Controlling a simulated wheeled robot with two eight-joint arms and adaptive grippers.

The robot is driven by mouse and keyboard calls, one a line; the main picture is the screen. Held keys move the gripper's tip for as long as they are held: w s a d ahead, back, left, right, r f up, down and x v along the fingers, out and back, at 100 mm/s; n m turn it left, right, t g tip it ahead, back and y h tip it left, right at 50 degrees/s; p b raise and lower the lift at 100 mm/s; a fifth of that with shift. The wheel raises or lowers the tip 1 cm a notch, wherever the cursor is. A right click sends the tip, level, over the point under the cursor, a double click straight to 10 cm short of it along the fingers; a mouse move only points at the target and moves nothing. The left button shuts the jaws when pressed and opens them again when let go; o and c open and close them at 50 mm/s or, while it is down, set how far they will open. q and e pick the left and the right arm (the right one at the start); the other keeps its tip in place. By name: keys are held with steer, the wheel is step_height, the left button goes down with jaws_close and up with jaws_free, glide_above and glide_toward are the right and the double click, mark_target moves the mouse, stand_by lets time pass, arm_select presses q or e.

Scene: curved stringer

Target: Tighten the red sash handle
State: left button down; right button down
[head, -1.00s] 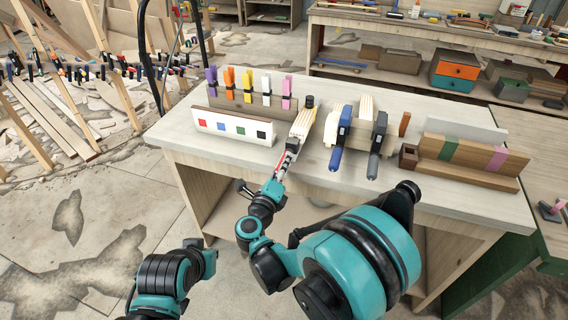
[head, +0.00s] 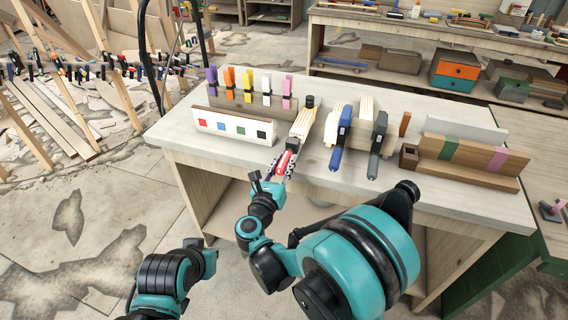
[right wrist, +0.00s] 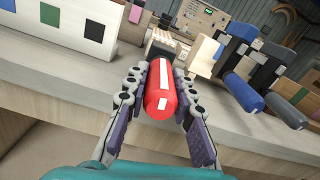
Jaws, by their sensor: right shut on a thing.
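The red sash handle (right wrist: 161,90) fills the middle of the right wrist view, a red cylinder with a white stripe along it. It also shows in the head view (head: 283,163) at the front edge of the table. My right gripper (right wrist: 160,88) is shut on it, with one dark-padded finger on each side. The handle's far end meets a dark clamp part (head: 292,145) below the pale wooden stringer (head: 302,122). My left arm shows at the lower left of the head view, but its gripper fingers are not visible.
A blue handle (head: 336,157) and a dark grey handle (head: 374,165) jut out just right of the red one. A white board with coloured squares (head: 228,126) stands to the left, with several coloured clamps behind it.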

mark_target(279, 173)
steer(key=shift+m, duration=0.9)
steer(key=shift+f, duration=0.1)
steer(key=c, duration=1.3)
jaws_free()
steer(key=shift+s, duration=0.1)
steer(key=v, duration=0.7)
steer(key=shift+s, duration=0.15)
steer(key=shift+a, duration=0.1)
